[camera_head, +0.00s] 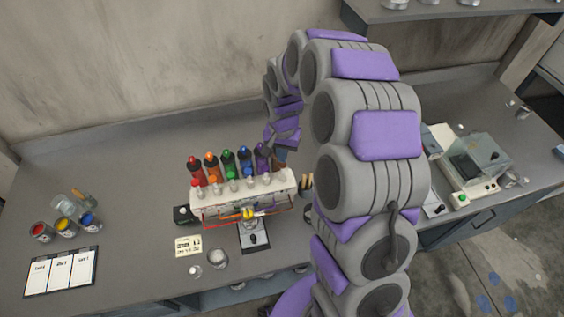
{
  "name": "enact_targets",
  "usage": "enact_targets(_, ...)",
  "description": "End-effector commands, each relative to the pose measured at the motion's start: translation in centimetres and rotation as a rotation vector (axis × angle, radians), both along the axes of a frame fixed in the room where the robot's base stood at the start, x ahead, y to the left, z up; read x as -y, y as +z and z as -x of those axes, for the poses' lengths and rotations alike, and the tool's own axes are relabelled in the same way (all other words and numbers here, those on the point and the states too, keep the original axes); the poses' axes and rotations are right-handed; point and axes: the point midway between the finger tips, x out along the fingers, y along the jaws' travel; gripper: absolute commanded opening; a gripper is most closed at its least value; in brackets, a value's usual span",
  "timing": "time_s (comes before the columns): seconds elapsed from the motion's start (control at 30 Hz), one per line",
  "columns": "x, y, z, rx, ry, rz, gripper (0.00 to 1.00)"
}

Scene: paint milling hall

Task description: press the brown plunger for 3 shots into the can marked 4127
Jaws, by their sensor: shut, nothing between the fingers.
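A white dispenser rack (235,189) stands mid-bench, with a row of coloured bottles: red, orange, green, blue and purple, then a brown one (280,158) at the right end. My gripper (280,147) is shut and empty, at the top of the brown one. I cannot tell whether it touches or presses the plunger there, as the fingertips are small and partly hidden. Coloured tubes run to the front of the rack, above a small can (250,222) on a black scale (254,241). No marking such as 4127 is readable on the can.
A written card (188,245) and a small jar (217,258) lie in front of the rack. Open paint cans (64,225) and a panel with white sheets (61,272) are at left. A machine with a clear cover (475,158) stands right.

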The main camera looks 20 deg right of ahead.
Motion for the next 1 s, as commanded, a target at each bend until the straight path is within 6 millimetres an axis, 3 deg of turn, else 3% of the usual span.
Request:
enact_targets(0.47,0.0,-0.2,0.0,0.0,0.0,0.0,0.0)
enact_targets(1.0,0.0,-2.2,0.1,-0.004,0.0,0.0,0.0)
